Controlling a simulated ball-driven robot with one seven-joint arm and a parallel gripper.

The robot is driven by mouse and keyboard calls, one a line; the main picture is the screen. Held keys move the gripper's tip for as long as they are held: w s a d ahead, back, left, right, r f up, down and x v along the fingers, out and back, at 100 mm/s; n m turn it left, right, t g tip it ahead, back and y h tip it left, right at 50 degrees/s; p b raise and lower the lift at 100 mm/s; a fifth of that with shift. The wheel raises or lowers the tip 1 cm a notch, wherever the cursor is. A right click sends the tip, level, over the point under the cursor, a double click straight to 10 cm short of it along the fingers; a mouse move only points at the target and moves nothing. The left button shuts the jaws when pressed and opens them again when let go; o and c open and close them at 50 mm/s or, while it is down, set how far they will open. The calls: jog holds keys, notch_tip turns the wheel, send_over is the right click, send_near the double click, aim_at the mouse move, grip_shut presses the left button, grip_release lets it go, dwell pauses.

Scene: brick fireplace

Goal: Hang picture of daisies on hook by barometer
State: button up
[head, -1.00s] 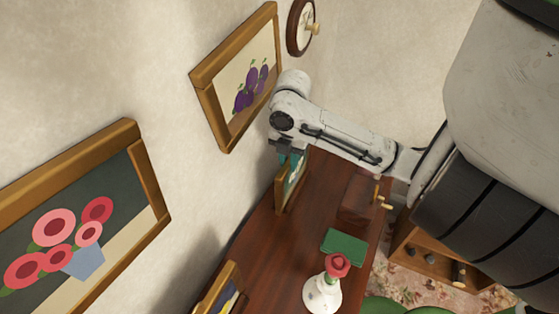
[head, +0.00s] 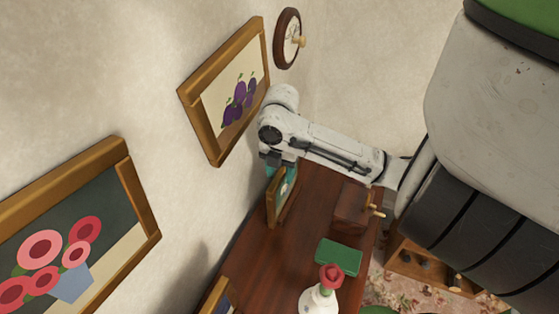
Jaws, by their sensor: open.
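A small gold-framed picture (head: 283,198) stands upright on the wooden cabinet top, close to the wall. Its face is seen at a steep angle, so I cannot tell whether it shows daisies. My gripper (head: 279,168), with teal fingers, is open at the top of this frame. The fingers partly overlap the frame in view; I cannot tell whether they straddle or touch it. A round, dark-rimmed dial (head: 287,38), likely the barometer, hangs high on the wall.
On the cabinet top (head: 268,260) are a green book (head: 339,256), a white vase (head: 319,300), a wooden box (head: 350,206) and another frame (head: 219,297).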

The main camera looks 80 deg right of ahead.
notch_tip(320, 180, up, 11)
jog(key=shift+w+d+b, duration=0.15)
jog(key=shift+w+b, duration=0.1)
jog(key=shift+b, duration=0.1)
jog(key=shift+f, duration=0.1)
